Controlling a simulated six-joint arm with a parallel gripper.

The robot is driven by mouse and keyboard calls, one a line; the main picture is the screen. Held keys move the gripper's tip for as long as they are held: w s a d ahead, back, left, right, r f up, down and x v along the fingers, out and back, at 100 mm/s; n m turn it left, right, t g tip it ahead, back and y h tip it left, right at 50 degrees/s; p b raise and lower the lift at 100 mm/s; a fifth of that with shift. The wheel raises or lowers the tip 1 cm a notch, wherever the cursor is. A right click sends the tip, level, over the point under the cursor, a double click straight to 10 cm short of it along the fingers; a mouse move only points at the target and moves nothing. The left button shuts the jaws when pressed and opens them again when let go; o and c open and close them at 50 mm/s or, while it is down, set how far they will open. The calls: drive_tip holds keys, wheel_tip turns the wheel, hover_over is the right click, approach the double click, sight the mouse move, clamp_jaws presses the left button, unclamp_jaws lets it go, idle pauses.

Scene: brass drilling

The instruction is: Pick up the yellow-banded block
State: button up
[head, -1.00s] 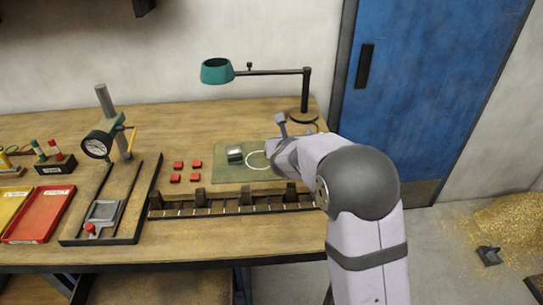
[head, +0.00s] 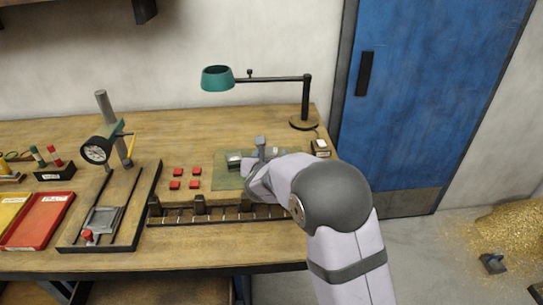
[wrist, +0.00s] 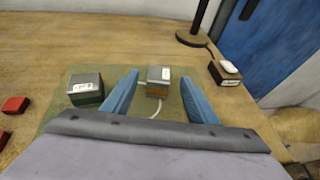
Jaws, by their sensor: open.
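A grey-topped block with a brownish-yellow band (wrist: 158,84) stands on the green mat (wrist: 60,118) in the wrist view, with a small white label on top. My gripper (wrist: 159,79) is open, its two blue fingers apart, with this block between or just beyond the tips in the picture. I cannot tell whether they touch it. Part of a white ring shows on the mat in front of the block. A second block, dark green with a grey top (wrist: 86,89), stands left of the fingers. In the head view, my arm largely hides the banded block and the ring.
Several red pieces (head: 176,185) lie left of the mat (head: 222,183). A slotted black rack (head: 180,213) runs along the front. A teal lamp (head: 217,78) stands behind. A small box with a white item on top (head: 320,147) is at the right.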

sight(271, 151)
drive_tip(key=shift+p+x, duration=1.1)
drive_tip(key=shift+x, duration=1.45)
drive_tip(key=shift+f, duration=0.15)
drive_tip(key=shift+c, duration=0.3)
clamp_jaws()
drive_tip(key=shift+r, duration=0.2)
